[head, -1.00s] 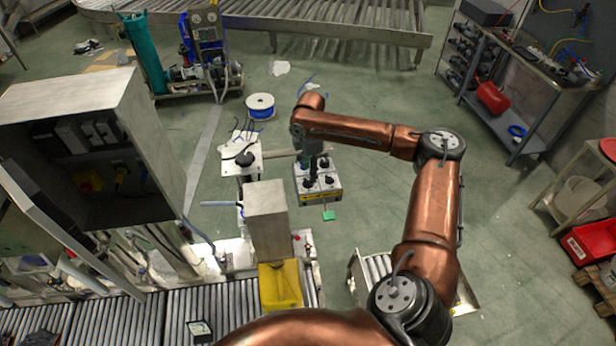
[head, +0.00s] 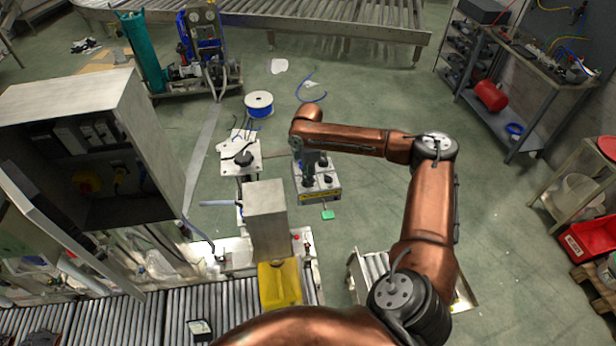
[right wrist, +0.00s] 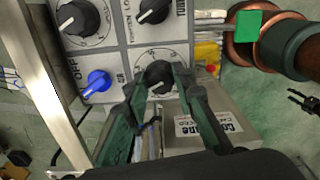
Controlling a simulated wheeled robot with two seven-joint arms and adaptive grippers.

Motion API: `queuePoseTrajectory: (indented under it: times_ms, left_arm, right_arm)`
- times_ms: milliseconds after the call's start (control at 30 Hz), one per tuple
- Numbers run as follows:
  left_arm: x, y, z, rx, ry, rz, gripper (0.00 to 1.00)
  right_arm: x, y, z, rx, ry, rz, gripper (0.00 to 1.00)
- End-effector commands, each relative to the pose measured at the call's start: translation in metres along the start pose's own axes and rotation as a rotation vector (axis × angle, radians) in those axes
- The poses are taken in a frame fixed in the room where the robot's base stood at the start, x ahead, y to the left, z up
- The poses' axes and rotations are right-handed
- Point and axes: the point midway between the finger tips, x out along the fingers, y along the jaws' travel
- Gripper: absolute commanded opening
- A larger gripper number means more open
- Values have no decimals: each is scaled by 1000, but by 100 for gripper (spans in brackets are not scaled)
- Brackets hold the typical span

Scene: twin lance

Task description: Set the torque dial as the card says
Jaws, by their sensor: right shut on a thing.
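A grey control box (head: 325,190) with several dials on top stands in the middle of the head view. In the right wrist view its panel (right wrist: 118,62) shows black dials on white scales and a blue knob (right wrist: 97,82) near the word OFF. My right gripper (right wrist: 158,82) is shut on a black dial (right wrist: 160,72) in the panel's lower row, with a finger on each side. In the head view this gripper (head: 308,178) comes down onto the box's left part. The dial's pointer and the scale figures are too small to read. I cannot make out a readable card.
A green tag (head: 327,214) sticks out at the box's front. A white stand (head: 240,158) is left of the box, and a grey post with a yellow base (head: 279,285) is nearer. A blue-and-white spool (head: 259,104) lies behind.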

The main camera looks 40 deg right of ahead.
Motion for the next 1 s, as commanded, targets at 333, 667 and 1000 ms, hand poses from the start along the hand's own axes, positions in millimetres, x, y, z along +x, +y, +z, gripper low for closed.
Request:
queuePoseTrajectory:
  times_ms: [333,667,1000]
  left_arm:
    - [-1,0,-1,0,1,0,40]
    - [-29,-1,-5,0,3,0,40]
    - [-75,-3,-11,0,6,-1,40]
  right_arm:
    - [0,0,0,2,0,-1,0]
    - [-4,-2,-1,109,1,-4,0]
    - [-4,-2,-1,393,1,-4,0]
